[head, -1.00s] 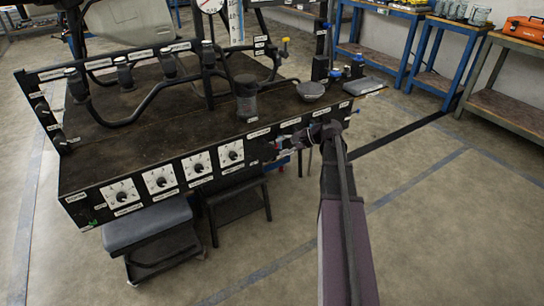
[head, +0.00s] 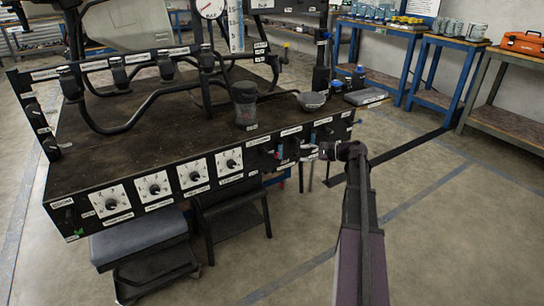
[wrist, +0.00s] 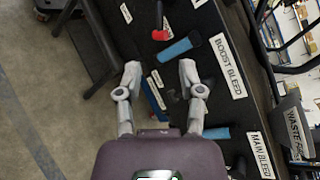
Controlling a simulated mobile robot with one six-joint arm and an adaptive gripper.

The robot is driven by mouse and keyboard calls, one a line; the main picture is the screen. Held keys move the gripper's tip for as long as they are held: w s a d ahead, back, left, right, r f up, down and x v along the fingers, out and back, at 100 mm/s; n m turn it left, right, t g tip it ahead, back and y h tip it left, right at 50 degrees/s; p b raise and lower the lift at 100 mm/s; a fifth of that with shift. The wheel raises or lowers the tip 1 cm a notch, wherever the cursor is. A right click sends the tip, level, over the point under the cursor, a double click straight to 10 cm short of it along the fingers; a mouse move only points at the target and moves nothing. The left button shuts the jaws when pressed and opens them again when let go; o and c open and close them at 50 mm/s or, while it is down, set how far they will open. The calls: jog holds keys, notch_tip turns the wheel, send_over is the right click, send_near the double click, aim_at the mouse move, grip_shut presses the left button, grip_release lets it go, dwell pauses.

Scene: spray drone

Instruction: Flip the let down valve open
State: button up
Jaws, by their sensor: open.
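My gripper (wrist: 160,72) is open in the wrist view, its two grey fingers apart with nothing held between them. It faces the black front panel of the bench. A blue lever (wrist: 180,48) shows just beyond the fingertips, and a red-tipped lever (wrist: 160,34) is further up. Another blue lever (wrist: 215,133) is beside the right finger, lower down. Labels reading BOOST BLEED and MAIN BLEED are legible; I cannot read a let down label, so I cannot tell which lever is that valve. In the head view, my gripper (head: 312,152) is at the panel's right part.
The black bench (head: 180,120) carries pipework, a dark cylinder (head: 244,104) and a gauge (head: 208,8). Several white-plated knobs (head: 155,184) line the panel's left. A grey stool (head: 140,236) is below. The floor at right is clear, with workbenches behind.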

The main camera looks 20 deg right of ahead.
aim_at(273, 154)
jog(key=b+x, duration=0.3)
jog(key=x, duration=1)
jog(key=shift+w+a+f+b, duration=0.1)
jog(key=shift+w+a+b, duration=0.2)
grip_shut()
